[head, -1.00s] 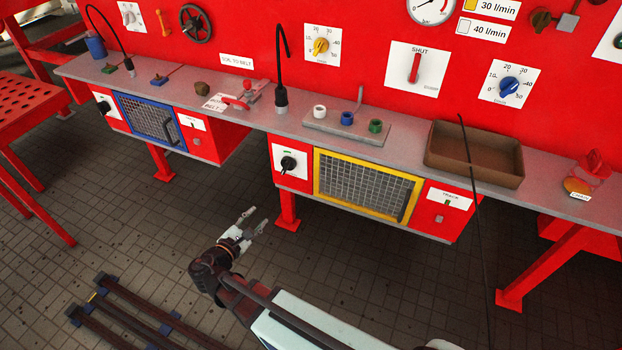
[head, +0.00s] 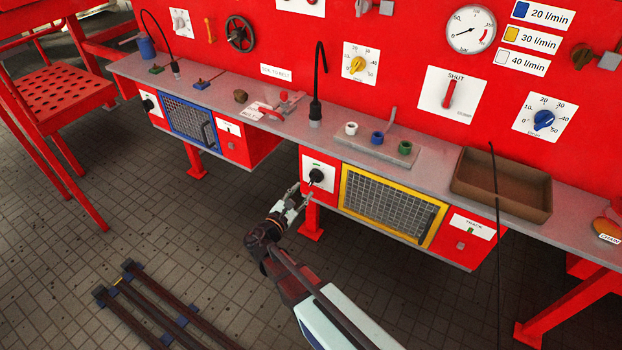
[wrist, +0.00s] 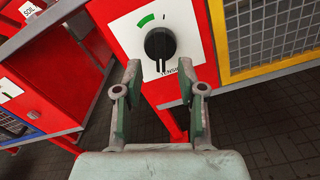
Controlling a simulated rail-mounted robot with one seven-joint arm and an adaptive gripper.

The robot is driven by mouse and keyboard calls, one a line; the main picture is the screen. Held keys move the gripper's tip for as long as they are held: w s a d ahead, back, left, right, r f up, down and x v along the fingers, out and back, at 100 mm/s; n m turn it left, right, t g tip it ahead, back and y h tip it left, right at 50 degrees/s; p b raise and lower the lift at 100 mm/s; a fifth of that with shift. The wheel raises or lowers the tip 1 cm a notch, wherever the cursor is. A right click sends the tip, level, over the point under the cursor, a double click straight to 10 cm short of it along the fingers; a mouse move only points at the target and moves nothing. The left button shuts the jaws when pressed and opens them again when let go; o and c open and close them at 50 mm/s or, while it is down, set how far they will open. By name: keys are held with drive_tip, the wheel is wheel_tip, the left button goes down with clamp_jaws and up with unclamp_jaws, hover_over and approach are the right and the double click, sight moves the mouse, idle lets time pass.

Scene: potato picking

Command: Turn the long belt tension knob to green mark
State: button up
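The black tension knob (head: 316,175) sits on a white plate on the red box left of the yellow-framed mesh. In the wrist view the knob (wrist: 160,46) has a green arc mark (wrist: 146,20) at its upper left. A pale line on the knob points down, away from the green arc. My gripper (wrist: 160,78) is open and empty, its two fingers spread just in front of and below the knob, apparently not touching it. In the head view my gripper (head: 301,192) is close to the plate's lower left.
The yellow-framed mesh guard (head: 390,203) is right of the knob. A blue-framed mesh guard (head: 190,122) and another black knob (head: 148,105) are further left. The grey bench ledge (head: 330,135) is above.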

sight(313, 180)
drive_tip(key=shift+p+x, duration=0.75)
drive_tip(key=shift+x, duration=2.35)
clamp_jaws()
